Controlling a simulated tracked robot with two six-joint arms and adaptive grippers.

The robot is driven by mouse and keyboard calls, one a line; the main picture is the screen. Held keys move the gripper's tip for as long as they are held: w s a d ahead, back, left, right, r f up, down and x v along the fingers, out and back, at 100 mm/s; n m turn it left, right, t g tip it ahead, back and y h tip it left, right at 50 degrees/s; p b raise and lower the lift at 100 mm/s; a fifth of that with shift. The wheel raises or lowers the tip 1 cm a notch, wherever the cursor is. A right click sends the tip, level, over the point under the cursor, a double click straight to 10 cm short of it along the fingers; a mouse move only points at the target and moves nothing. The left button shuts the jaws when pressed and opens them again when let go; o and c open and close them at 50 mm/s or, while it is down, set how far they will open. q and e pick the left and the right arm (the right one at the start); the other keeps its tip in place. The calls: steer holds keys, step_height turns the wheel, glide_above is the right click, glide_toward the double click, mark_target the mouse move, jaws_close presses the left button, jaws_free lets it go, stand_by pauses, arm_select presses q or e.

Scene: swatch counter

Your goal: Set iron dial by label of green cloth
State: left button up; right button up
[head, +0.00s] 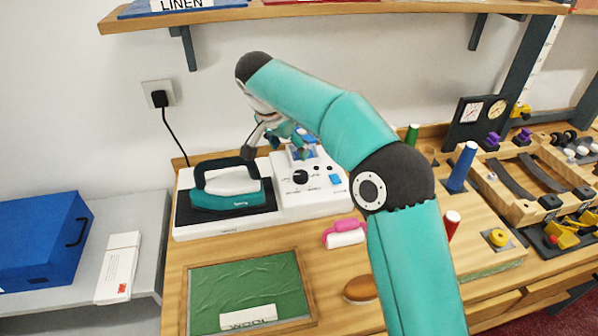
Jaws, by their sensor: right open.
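The green cloth (240,283) lies flat in a wooden frame at the lower left, with a white label (248,318) that appears to read WOOL. The iron (228,186), teal and white with a dark handle, rests on the left of a white station (222,230). The black dial (300,177) is on the station's raised right part, with small markings too fine to read around it. My right gripper (276,145) is open and empty above the station, behind the dial and to the right of the iron's handle. My left gripper is out of view.
A blue case (40,238) and a white packet (119,267) are on the grey surface at left. A pink-and-white roller (344,234) and a brown oval object (361,289) lie near my right arm. Thread spools and trays fill the right. A shelf (330,12) hangs above.

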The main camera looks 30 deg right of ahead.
mark_target(300, 175)
steer(key=p+x, duration=0.1)
steer(key=x, duration=1.1)
steer(key=shift+w+f, duration=0.1)
steer(key=shift+f, duration=0.3)
